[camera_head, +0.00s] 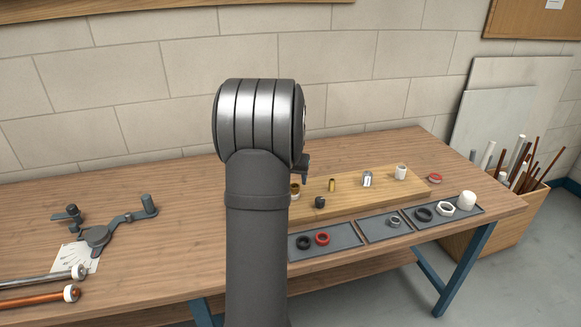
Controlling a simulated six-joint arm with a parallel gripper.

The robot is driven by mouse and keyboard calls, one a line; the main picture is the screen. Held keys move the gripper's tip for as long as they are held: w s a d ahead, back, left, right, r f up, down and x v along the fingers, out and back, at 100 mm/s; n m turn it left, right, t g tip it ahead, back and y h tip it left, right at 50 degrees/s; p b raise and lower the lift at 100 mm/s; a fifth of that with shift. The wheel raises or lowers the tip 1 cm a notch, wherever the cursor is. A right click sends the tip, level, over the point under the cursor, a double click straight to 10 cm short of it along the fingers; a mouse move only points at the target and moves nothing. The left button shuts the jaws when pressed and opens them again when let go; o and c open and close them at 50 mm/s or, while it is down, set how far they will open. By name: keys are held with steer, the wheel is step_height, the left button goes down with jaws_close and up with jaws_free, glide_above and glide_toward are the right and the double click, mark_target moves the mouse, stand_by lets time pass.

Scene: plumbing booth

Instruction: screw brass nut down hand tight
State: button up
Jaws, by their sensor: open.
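My gripper (304,173) shows only in part behind my own arm, a dark finger pointing down over the left end of a wooden board (420,188). It is open. Just below it, a brass-coloured ring (295,190), which may be the brass nut, sits at the board's left end, partly hidden by my arm. I cannot tell whether the finger touches it or how it sits on any thread. A small upright brass fitting (332,184) stands on the board to the right.
A dark fitting (320,202), a metal fitting (367,179) and a white fitting (400,172) are on the board. Grey trays (345,239) in front hold several rings and a white cap (467,200). A bending tool (100,236) and pipes (40,281) lie left.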

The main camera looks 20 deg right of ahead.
steer(key=x, duration=0.5)
steer(key=c, duration=1.1)
steer(key=m, duration=0.1)
steer(key=m+h, duration=0.1)
steer(key=m, duration=0.1)
steer(key=m+g, duration=0.1)
steer(key=shift+w+a+m+h, duration=0.25)
steer(key=shift+w+m+h, duration=0.05)
steer(key=shift+m, duration=0.1)
steer(key=m, duration=0.2)
steer(key=m+g, duration=0.1)
steer(key=m, duration=0.1)
steer(key=shift+w+a+f+m+g+h, duration=0.1)
steer(key=shift+w+f+m+g+h, duration=0.05)
steer(key=shift+w+m+g+h, duration=0.2)
steer(key=m+g, duration=0.1)
steer(key=m, duration=0.3)
steer(key=shift+w+f+m+g, duration=0.1)
steer(key=shift+w+m+g, duration=0.05)
steer(key=shift+m+g, duration=0.15)
steer(key=m+g, duration=0.1)
steer(key=m, duration=0.3)
steer(key=shift+w+g, duration=0.2)
steer(key=shift+g, duration=0.15)
steer(key=o, duration=1.9)
